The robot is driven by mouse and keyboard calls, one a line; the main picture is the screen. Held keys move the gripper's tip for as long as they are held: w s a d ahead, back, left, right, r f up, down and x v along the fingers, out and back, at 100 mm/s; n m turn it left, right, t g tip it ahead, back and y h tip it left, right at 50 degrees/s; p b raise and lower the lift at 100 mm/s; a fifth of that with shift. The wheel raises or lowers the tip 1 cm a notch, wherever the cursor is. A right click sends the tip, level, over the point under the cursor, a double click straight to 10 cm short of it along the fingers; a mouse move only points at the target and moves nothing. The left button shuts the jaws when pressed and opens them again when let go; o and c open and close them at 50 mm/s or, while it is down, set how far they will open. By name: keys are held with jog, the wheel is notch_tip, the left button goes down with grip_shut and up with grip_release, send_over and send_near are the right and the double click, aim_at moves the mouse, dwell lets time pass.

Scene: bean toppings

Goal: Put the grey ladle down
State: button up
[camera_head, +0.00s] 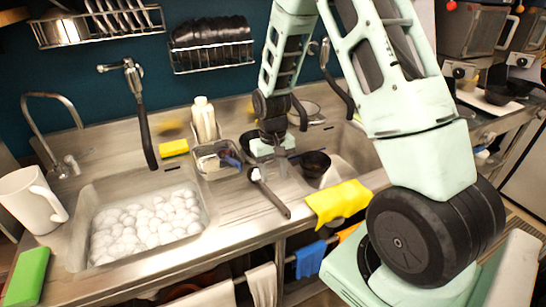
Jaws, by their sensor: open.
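A dark grey long-handled utensil, which looks like the grey ladle (271,196), lies on the ribbed steel drainboard (226,205) between the two basins. Its handle points toward the front edge of the counter, and its paler end is at the back. My gripper (270,157) is just behind and above that paler end, over the back of the drainboard. The gripper is open. Its fingertips are small and partly hidden, and I cannot tell whether they touch the ladle.
A clear container (216,160) stands left of my gripper, and a black bowl (315,163) right of it. A pale bottle (204,119) stands behind. The left basin (82,225) holds white foam. A yellow cloth (336,202) hangs over the front edge.

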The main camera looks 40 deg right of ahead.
notch_tip(320, 180, up, 6)
jog(key=b, duration=0.1)
jog(key=s+a+r+n, duration=0.2)
jog(key=a+r, duration=0.1)
jog(key=a, duration=0.5)
jog(key=s+a+r+n, duration=0.2)
jog(key=s+a, duration=0.1)
jog(key=a, duration=0.5)
jog(key=s+a+r+n, duration=0.1)
jog(key=s+a+n, duration=0.2)
jog(key=s+a, duration=0.2)
jog(key=s+a+r+n, duration=0.2)
jog(key=s+a+n, duration=0.2)
jog(key=s, duration=0.8)
jog(key=shift+s+a+t, duration=0.2)
jog(key=shift+a+t, duration=0.2)
jog(key=shift+a, duration=0.65)
jog(key=shift+f+b, duration=0.15)
jog(key=shift+b, duration=0.15)
